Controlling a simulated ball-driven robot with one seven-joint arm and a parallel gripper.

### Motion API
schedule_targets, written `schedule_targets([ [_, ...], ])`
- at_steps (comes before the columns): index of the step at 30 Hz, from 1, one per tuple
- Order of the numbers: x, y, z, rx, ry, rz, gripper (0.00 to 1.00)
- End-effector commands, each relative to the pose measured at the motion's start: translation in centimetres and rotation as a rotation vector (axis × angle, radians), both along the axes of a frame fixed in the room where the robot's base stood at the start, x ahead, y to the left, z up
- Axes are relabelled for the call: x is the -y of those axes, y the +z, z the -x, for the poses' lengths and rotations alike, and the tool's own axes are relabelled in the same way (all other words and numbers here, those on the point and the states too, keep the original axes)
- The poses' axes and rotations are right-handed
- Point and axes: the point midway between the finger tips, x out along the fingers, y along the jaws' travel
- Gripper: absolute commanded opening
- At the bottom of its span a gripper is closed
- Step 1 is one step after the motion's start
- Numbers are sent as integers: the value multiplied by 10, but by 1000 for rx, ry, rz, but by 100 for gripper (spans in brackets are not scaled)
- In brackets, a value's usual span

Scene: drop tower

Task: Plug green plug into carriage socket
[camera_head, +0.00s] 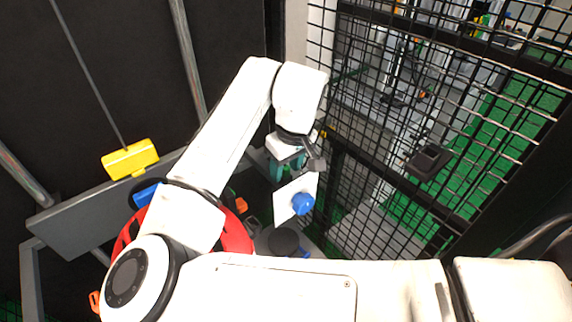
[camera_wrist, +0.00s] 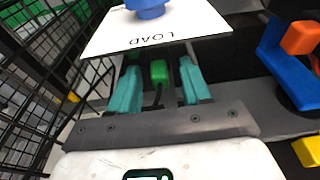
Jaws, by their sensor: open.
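The green plug (camera_wrist: 159,73) shows in the wrist view between the two teal fingers of my gripper (camera_wrist: 159,66), with a dark cable below it. My gripper is open, with a gap on each side of the plug. Just beyond the fingertips is a white panel (camera_wrist: 110,38) marked LOAD, with a blue knob (camera_wrist: 150,9) on it. In the head view my gripper (camera_head: 289,168) is beside the same white panel (camera_head: 289,196) and its blue knob (camera_head: 303,203); the plug cannot be made out there. I cannot pick out the carriage socket in either view.
Black wire mesh fencing (camera_head: 385,110) stands close on the right of my gripper. A yellow block (camera_head: 130,158) hangs at left above a grey beam (camera_head: 80,228). A red ring (camera_head: 236,236) lies behind my arm. Blue and orange parts (camera_wrist: 298,38) sit right of my gripper in the wrist view.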

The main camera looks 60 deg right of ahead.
Motion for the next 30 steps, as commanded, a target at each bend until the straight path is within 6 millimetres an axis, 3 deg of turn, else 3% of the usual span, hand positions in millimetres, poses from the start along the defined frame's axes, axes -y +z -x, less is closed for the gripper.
schedule_targets([
  [10, 0, 8, 2, 1, -1, 1, 48],
  [24, -4, 88, 16, 2, -1, 1, 48],
  [30, -5, 104, 20, 0, -1, 1, 48],
])
